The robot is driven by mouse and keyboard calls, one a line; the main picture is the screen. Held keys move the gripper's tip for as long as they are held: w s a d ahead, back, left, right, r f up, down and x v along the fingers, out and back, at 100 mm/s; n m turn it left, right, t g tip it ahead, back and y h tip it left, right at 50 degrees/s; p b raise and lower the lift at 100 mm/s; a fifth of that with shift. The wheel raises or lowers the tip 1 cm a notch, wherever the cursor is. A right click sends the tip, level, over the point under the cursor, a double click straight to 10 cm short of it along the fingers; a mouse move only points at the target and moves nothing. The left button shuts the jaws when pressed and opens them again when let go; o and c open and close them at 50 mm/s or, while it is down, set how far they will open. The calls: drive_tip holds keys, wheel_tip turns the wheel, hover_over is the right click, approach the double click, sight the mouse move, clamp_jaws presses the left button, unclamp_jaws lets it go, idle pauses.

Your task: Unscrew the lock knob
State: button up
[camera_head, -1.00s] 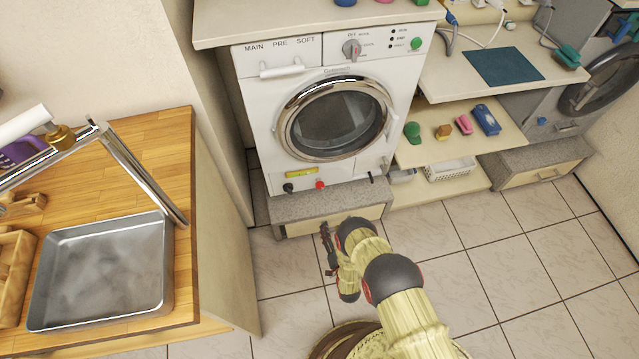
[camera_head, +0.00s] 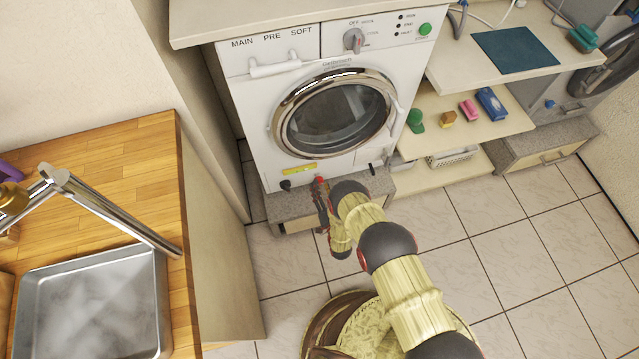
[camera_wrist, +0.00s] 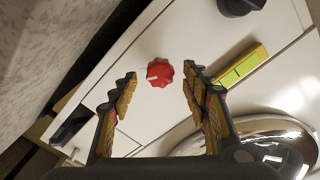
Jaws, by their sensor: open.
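A red lobed knob (camera_head: 319,180) with a pale mark sits low on the front of the white washing machine (camera_head: 258,116), below its round door. In the wrist view, the red knob (camera_wrist: 160,73) lies between and just beyond my open fingertips. My gripper (camera_wrist: 157,80) is empty, with one finger on each side of the knob in the picture and no clear contact. In the head view, my gripper (camera_head: 321,203) is just below the knob, in front of the machine. No label marks the red knob as the lock knob.
A black knob (camera_head: 285,185) and a yellow strip (camera_head: 300,168) are beside the red knob; a small black part (camera_head: 371,169) is to its right. The machine stands on a grey plinth (camera_head: 262,208). A wooden counter (camera_head: 110,165) with a metal basin stands left. Tiled floor is clear at right.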

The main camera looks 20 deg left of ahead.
sight(318, 179)
drive_tip(key=shift+b+x, duration=0.35)
drive_tip(key=shift+x, duration=1.05)
drive_tip(key=shift+c, duration=0.8)
drive_tip(key=c, duration=1)
